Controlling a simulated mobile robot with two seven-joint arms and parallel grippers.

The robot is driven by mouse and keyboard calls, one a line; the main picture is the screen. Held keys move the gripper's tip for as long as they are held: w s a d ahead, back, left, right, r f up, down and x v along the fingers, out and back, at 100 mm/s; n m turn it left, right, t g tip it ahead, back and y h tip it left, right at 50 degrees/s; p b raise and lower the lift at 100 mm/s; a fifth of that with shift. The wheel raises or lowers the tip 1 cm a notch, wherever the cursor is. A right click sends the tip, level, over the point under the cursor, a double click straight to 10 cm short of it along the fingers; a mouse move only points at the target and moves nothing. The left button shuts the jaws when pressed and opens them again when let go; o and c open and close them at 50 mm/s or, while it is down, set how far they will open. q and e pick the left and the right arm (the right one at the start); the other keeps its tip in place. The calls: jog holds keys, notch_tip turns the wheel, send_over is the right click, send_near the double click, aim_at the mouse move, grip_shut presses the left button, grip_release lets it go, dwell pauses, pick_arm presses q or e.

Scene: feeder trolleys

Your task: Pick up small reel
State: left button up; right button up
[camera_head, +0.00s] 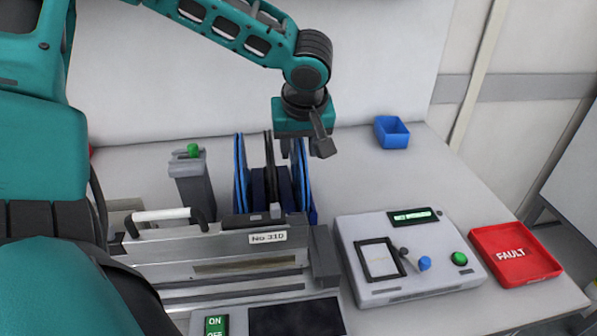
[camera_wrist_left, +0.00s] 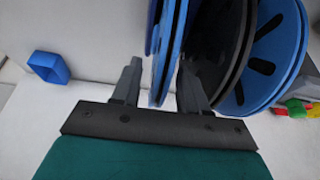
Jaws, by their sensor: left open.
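Several thin reels stand upright side by side behind the feeder. In the head view, a blue reel (camera_head: 302,178) is at the right end of the row, a black reel (camera_head: 269,160) in the middle and another blue reel (camera_head: 240,170) at the left. I cannot tell by size which is the small reel. My left gripper (camera_head: 293,150) points down over the right end. In the left wrist view, its open fingers (camera_wrist_left: 160,88) stand on either side of the nearest blue reel's edge (camera_wrist_left: 168,55). Contact is unclear. My right gripper is not in view.
A metal feeder marked No 310 (camera_head: 267,238) stands in front of the reels. To its right are a grey control box (camera_head: 385,227) and a red FAULT tray (camera_head: 513,253). A small blue bin (camera_head: 392,132) stands at the back. Table around the bin is clear.

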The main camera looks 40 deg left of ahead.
pick_arm(q)
jog(key=shift+x, duration=1.2)
grip_shut()
